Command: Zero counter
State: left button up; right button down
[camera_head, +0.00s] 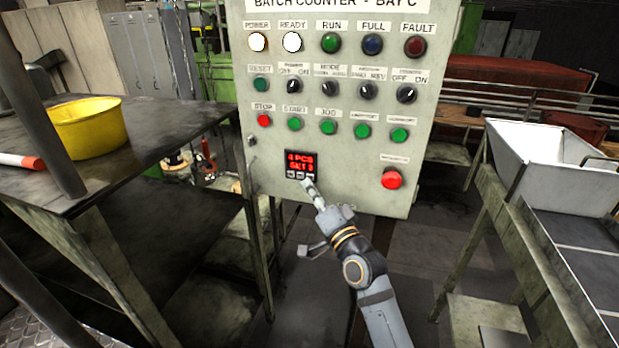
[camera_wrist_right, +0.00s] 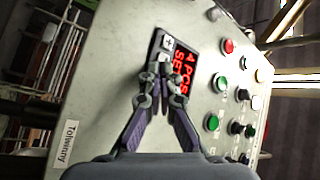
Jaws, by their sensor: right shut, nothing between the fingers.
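The batch counter panel (camera_head: 340,185) stands upright in the middle of the head view. Its small counter display (camera_head: 300,163) shows red text that reads like "4 PCS" with a "SET" line below, and it has small keys along its lower edge. The display also shows in the right wrist view (camera_wrist_right: 181,75). My right gripper (camera_head: 311,185) is shut and empty, with its fingertips at the lower right edge of the display, by the keys. In the right wrist view the fingertips (camera_wrist_right: 160,72) cover part of the keys; I cannot tell whether they touch. My left gripper is not in view.
Several lamps, switches and buttons sit above the display; a red button (camera_head: 392,179) is at lower right. A table (camera_head: 150,140) with a yellow bowl (camera_head: 88,127) stands left. A white bin (camera_head: 553,168) on a stand is right. The space before the panel is open.

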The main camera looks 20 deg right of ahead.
jog(key=shift+w+d, duration=0.15)
jog(key=shift+s+a, duration=0.2)
jog(key=shift+s, duration=0.15)
dwell(0.3)
jog(key=shift+s+a+f+b, duration=0.1)
jog(key=shift+s+a+b, duration=0.1)
jog(key=shift+s+b, duration=0.1)
jog(key=s+a+b, duration=0.2)
jog(key=s, duration=0.1)
jog(key=s+a+b, duration=0.1)
jog(key=shift+s, duration=0.2)
